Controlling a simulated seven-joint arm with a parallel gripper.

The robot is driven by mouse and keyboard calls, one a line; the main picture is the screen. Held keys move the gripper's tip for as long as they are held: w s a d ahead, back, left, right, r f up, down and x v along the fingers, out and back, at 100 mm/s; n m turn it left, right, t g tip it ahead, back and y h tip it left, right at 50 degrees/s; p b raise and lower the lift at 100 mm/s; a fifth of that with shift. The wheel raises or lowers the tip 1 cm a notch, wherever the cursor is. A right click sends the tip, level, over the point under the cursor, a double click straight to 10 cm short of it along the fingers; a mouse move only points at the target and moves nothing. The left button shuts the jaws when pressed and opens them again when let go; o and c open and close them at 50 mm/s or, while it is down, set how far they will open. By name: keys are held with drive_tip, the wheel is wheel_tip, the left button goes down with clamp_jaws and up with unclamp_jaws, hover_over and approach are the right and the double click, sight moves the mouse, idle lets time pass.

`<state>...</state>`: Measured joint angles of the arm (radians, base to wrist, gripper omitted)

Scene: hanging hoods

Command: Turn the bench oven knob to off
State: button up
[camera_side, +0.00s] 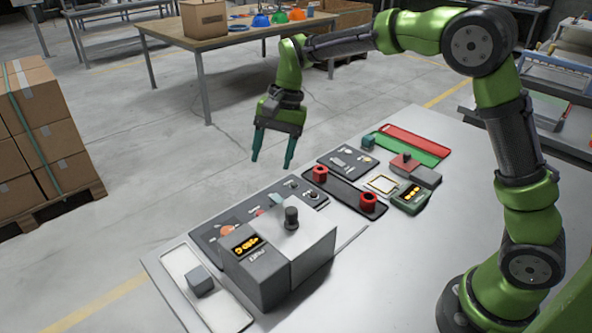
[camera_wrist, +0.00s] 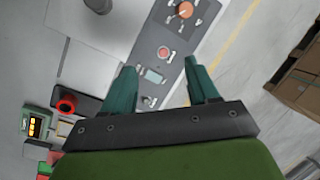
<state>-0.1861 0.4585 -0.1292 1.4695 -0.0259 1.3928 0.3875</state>
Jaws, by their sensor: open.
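My gripper (camera_side: 272,161) is open and empty, with its green fingers pointing down above and behind the bench panels. In the wrist view my gripper (camera_wrist: 158,74) shows its two fingers spread apart. An orange round knob (camera_side: 228,231) sits on a dark grey panel, partly hidden by a grey box; it also shows at the top of the wrist view (camera_wrist: 186,10), with marks around it. A dark upright knob (camera_side: 291,217) stands on top of the grey box (camera_side: 311,247), which has a lit orange display. I cannot tell which knob is the oven's, nor their settings.
A small grey cube (camera_side: 200,281) sits in a white tray (camera_side: 226,312) at front left. A green device (camera_side: 411,197) has a lit display.

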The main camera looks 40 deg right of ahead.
sight(227, 230)
drive_tip(key=w+a+m+g+y, duration=0.1)
drive_tip(key=w+a+m+g, duration=0.1)
drive_tip(key=w+a+m, duration=0.3)
drive_tip(key=x, duration=1.7)
drive_tip(key=shift+w+d+f, duration=0.2)
drive_tip(key=shift+w, duration=0.2)
drive_tip(key=c, duration=1)
